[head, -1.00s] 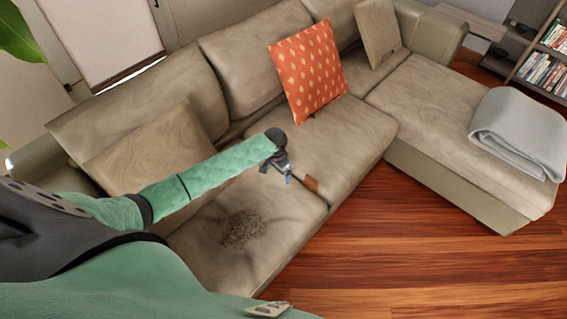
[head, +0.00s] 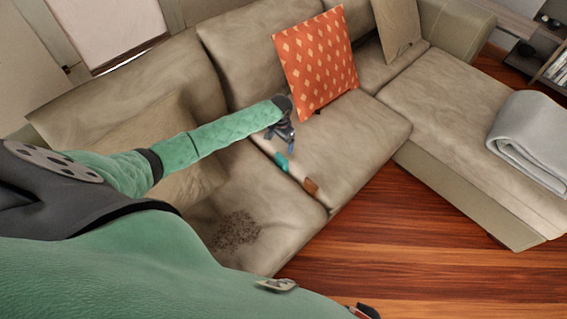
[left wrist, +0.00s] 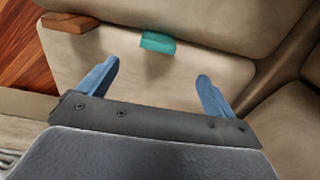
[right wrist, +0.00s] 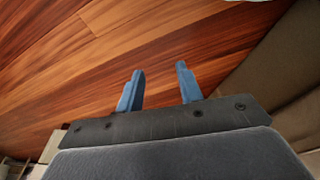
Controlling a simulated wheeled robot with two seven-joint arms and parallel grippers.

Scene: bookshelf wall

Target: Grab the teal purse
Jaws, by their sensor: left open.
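The teal purse (head: 281,161) is a small teal block shape on the sofa seat, near the gap between two cushions. In the left wrist view the purse (left wrist: 158,43) lies beyond the fingertips, roughly between them in line. My left gripper (head: 289,146) is open and empty, close to the purse and apart from it. Its blue fingers (left wrist: 157,72) are spread in the left wrist view. My right gripper (right wrist: 159,70) is open and empty, with wooden floor behind it.
A brown item (head: 311,186) lies on the seat's front edge beside the purse. An orange patterned cushion (head: 316,62) leans on the backrest behind. A dark crumbly patch (head: 235,230) marks the near seat. A grey blanket (head: 530,140) lies on the chaise. The wooden floor (head: 400,235) is clear.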

